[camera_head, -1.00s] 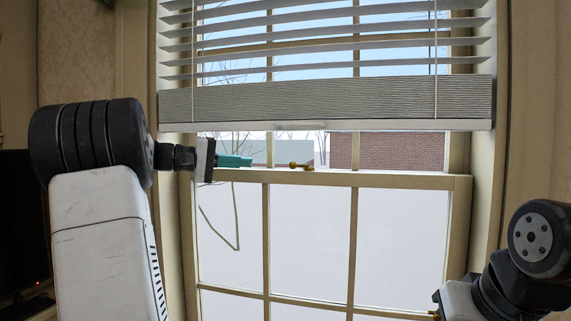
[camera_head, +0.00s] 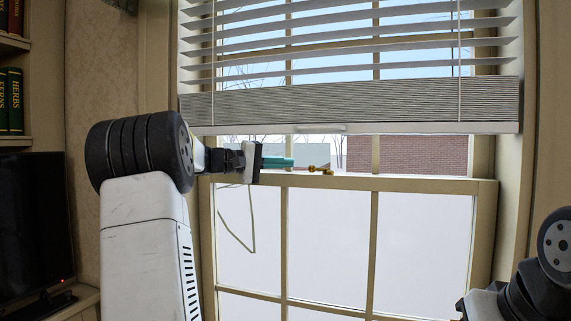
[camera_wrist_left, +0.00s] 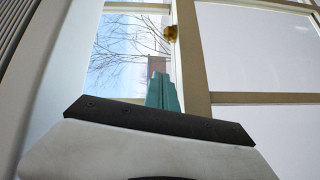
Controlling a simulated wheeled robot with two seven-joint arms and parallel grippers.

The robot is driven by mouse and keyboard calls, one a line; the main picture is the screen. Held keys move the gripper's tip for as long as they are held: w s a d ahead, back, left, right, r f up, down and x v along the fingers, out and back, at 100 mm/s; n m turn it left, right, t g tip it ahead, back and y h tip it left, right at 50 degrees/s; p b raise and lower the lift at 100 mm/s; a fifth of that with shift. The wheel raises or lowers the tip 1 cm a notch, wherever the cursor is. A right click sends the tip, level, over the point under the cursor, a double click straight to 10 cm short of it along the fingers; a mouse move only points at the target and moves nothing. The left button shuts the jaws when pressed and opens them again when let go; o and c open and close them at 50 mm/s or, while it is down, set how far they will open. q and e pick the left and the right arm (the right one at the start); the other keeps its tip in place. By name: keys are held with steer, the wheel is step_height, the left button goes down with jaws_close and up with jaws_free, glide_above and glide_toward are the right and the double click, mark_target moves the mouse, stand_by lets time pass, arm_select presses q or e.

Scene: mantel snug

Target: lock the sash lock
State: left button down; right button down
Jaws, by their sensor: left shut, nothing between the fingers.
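The brass sash lock (camera_head: 319,170) sits on top of the window's meeting rail (camera_head: 400,183), under the blind. It also shows in the left wrist view (camera_wrist_left: 170,33), just beyond the fingertips. My left gripper (camera_head: 291,162) has teal fingers that are shut and empty. They point right along the rail, and their tips are a short gap left of the lock. In the left wrist view the left gripper (camera_wrist_left: 161,80) shows its fingers together. My right arm is at the lower right edge, and its gripper is out of the picture.
A slatted blind with a thick bottom bar (camera_head: 350,102) hangs just above the rail and limits the room over the lock. A black television (camera_head: 35,225) stands at the left below a bookshelf. The lower panes in front are clear.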

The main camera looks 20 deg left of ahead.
mark_target(321, 169)
arm_select(q)
steer(key=shift+x, duration=0.95)
steer(key=shift+s+d+f, duration=0.2)
steer(key=shift+s+d, duration=0.45)
steer(key=shift+d, duration=0.1)
steer(key=shift+s+d+f, duration=0.2)
steer(key=shift+s+d, duration=0.4)
steer(key=shift+d, duration=0.15)
